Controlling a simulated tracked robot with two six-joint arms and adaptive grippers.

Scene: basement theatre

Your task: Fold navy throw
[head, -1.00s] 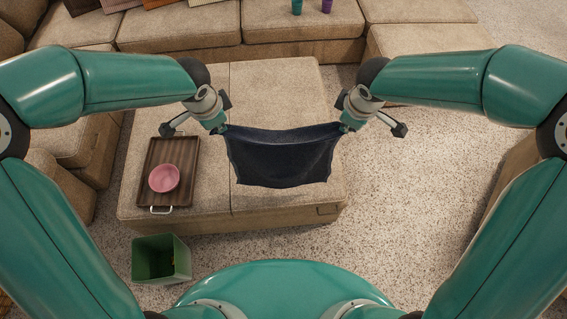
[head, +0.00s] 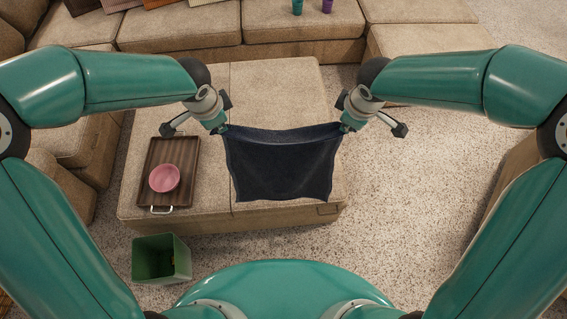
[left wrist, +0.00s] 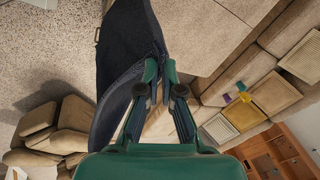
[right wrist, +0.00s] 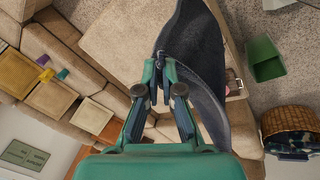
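The navy throw (head: 281,170) hangs between my two grippers above the beige ottoman, its upper edge sagging slightly and its lower edge hanging free. My left gripper (head: 222,129) is shut on the throw's upper left corner; the left wrist view shows the cloth (left wrist: 125,50) pinched between the fingertips. My right gripper (head: 345,127) is shut on the upper right corner, and the right wrist view shows the cloth (right wrist: 195,50) running out from its fingertips. The throw hides part of the ottoman's front.
The beige ottoman (head: 270,90) holds a dark wooden tray (head: 185,150) with a pink bowl (head: 164,178) at its left. A green bin (head: 160,258) stands on the floor before it. Sofas line the back and left. A wicker basket (right wrist: 287,119) shows in the right wrist view.

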